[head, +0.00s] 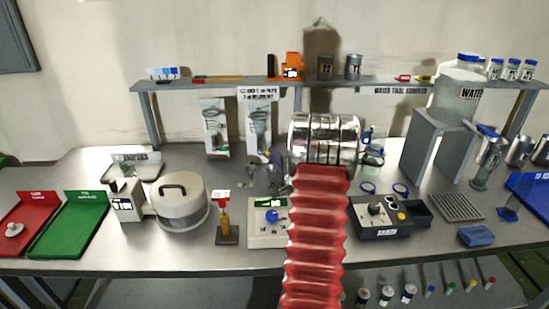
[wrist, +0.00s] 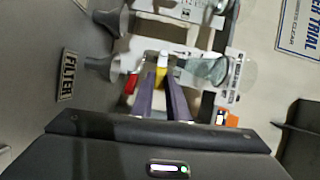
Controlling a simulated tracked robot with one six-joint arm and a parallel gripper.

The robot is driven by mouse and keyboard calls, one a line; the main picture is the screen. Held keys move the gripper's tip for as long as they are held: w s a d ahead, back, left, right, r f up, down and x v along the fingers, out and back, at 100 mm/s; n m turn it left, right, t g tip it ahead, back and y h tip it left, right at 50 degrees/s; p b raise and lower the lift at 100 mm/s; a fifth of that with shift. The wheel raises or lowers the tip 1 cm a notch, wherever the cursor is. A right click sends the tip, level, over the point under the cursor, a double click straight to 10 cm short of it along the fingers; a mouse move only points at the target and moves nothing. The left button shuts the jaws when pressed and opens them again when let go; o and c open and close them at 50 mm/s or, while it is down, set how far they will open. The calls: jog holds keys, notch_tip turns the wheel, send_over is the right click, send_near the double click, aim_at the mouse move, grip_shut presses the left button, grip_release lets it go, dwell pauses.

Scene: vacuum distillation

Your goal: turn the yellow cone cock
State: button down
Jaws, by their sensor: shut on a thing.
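In the wrist view, my gripper (wrist: 161,84) has its two purple fingers closed on a small yellow piece, the yellow cone cock (wrist: 161,74). A white part (wrist: 163,57) sits just beyond it. A clear glass vessel (wrist: 207,70) lies close to the right of the cock, and a small red piece (wrist: 131,84) is to the left of the fingers. In the head view, my red ribbed arm and its metal end cover this area, so the cock cannot be made out there.
In the wrist view, two grey funnels (wrist: 103,66) and a FILTER label (wrist: 66,76) are at the left. In the head view, a round lidded pot (head: 181,203) and a control box (head: 268,222) stand left of my arm. A dark console (head: 388,216) stands to its right.

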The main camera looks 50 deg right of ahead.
aim_at(258, 138)
jog(key=w+a+r+n+g+h, duration=0.1)
jog(key=w+a+r+n+g, duration=0.2)
jog(key=n+g, duration=0.3)
jog(key=shift+r+n+g+h, duration=0.3)
jog(key=shift+r+n, duration=0.3)
jog(key=shift+n, duration=2.2)
jog(key=shift+w+a+n, duration=0.2)
jog(key=shift+n, duration=0.1)
jog(key=c, duration=2)
grip_release()
jog(key=shift+d+r, duration=0.1)
jog(key=shift+r, duration=0.1)
jog(key=shift+r, duration=0.1)
